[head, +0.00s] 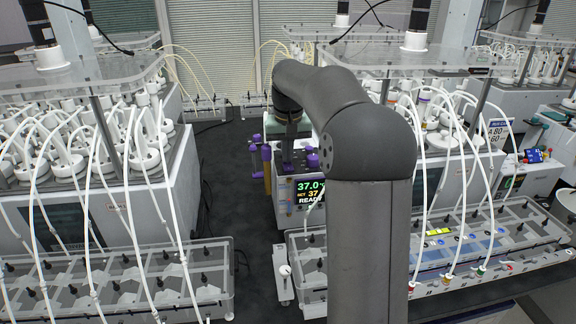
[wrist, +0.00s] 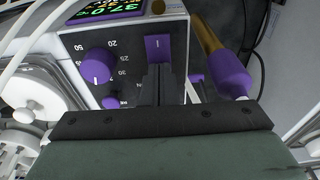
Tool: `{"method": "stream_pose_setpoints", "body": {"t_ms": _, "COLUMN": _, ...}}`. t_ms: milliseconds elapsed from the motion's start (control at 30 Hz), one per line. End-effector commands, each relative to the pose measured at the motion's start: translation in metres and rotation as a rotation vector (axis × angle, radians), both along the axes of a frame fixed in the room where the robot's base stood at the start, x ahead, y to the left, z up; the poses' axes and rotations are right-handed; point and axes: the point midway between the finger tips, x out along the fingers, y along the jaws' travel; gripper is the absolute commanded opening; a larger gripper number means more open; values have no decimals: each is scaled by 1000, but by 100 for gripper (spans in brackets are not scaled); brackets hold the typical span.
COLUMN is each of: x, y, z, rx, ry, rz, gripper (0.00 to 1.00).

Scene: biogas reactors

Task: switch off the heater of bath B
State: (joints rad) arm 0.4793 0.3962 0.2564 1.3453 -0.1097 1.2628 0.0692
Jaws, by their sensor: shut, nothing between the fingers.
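A white heater unit (head: 283,205) stands centre in the head view; its display (head: 309,194) reads 37.0, a set value of 37 and READY. In the wrist view its panel (wrist: 128,68) carries a purple dial knob (wrist: 97,65) with a number scale and a purple rocker switch (wrist: 158,46) with a white line mark. My gripper (wrist: 158,75) is shut and empty, its fingertips right at the rocker's lower part, partly covering it. I cannot tell whether they touch. No bath letter is readable on the unit.
A purple-capped brass-coloured part (wrist: 222,72) stands close right of the fingers in the wrist view. Racks of white-capped bottles with tubing (head: 75,145) stand left, and more right. A sign (head: 497,132) reading A 80, B 60 stands at right. Dark bench (head: 235,180) lies clear left of the unit.

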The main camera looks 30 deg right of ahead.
Motion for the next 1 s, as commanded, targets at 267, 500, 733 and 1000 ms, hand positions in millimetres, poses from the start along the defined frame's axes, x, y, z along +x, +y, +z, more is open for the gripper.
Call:
{"method": "stream_pose_setpoints", "body": {"t_ms": 267, "x": 0, "y": 0, "z": -2, "rx": 0, "ry": 1, "rz": 0, "gripper": 0}}
{"method": "stream_pose_setpoints", "body": {"t_ms": 500, "x": 0, "y": 0, "z": 14, "rx": 0, "ry": 1, "rz": 1, "gripper": 0}}
{"method": "stream_pose_setpoints", "body": {"t_ms": 733, "x": 0, "y": 0, "z": 33, "rx": 0, "ry": 1, "rz": 1, "gripper": 0}}
{"method": "stream_pose_setpoints", "body": {"t_ms": 1000, "x": 0, "y": 0, "z": 55, "rx": 0, "ry": 0, "rz": 1, "gripper": 0}}
